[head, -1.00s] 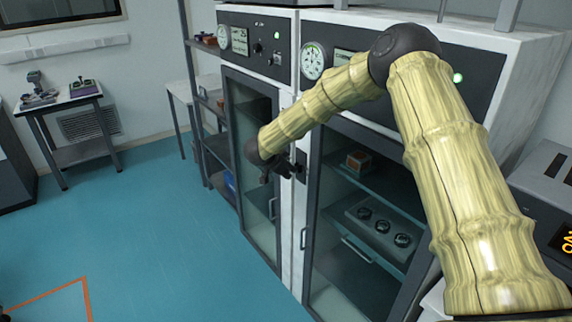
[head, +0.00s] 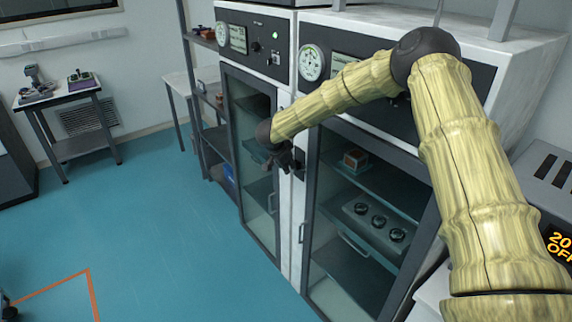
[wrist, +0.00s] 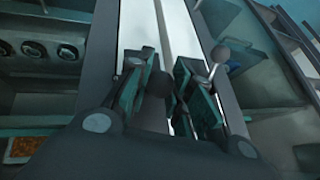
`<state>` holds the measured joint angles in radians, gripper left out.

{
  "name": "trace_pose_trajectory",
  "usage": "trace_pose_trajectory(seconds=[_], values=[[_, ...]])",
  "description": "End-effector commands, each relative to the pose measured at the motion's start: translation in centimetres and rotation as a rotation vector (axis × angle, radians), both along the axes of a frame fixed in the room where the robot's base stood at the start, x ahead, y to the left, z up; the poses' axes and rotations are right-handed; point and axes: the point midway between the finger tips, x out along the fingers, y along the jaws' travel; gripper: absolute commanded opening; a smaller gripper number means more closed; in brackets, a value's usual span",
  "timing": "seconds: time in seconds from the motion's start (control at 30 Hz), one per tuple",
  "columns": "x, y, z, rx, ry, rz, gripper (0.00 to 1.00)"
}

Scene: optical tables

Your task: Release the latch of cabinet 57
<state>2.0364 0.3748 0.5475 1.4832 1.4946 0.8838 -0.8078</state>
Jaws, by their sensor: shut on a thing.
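Two glass-fronted cabinets stand side by side, a left cabinet (head: 233,160) and a right cabinet (head: 310,225). I cannot read a number on either, so I cannot tell which is 57. Both doors look closed. My gripper (head: 284,160) is at the white strip between the doors, in front of a dark latch fitting (head: 298,166) that it partly hides. In the wrist view my gripper (wrist: 167,88) has its fingers around a dark round latch knob (wrist: 158,83) and is shut on it. A second knob on a lever (wrist: 220,53) sits beside the right finger.
Door handles (head: 271,203) (head: 302,232) hang lower on the doors. A device with three round knobs (head: 375,221) and an orange box (head: 356,157) are inside the right cabinet. A shelf rack stands left of the cabinets.

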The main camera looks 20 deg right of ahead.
Motion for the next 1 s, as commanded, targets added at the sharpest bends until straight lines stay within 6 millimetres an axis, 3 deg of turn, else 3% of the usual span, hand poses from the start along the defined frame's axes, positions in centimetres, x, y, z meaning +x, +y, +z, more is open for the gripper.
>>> trace_pose_trajectory(seconds=[0.07, 0.1, 0.2, 0.63, 1.0], values=[[0.0, 0.0, -0.1, -0.001, 0.001, 0.000, 0.00], [0.0, 0.0, -0.1, -0.001, 0.001, 0.000, 0.27], [0.0, 0.0, 0.0, -0.001, 0.001, 0.000, 0.45], [-0.2, 0.2, 0.6, -0.001, -0.001, 0.001, 0.45], [-2.7, 2.3, 5.7, 0.000, -0.001, 0.002, 0.45]])
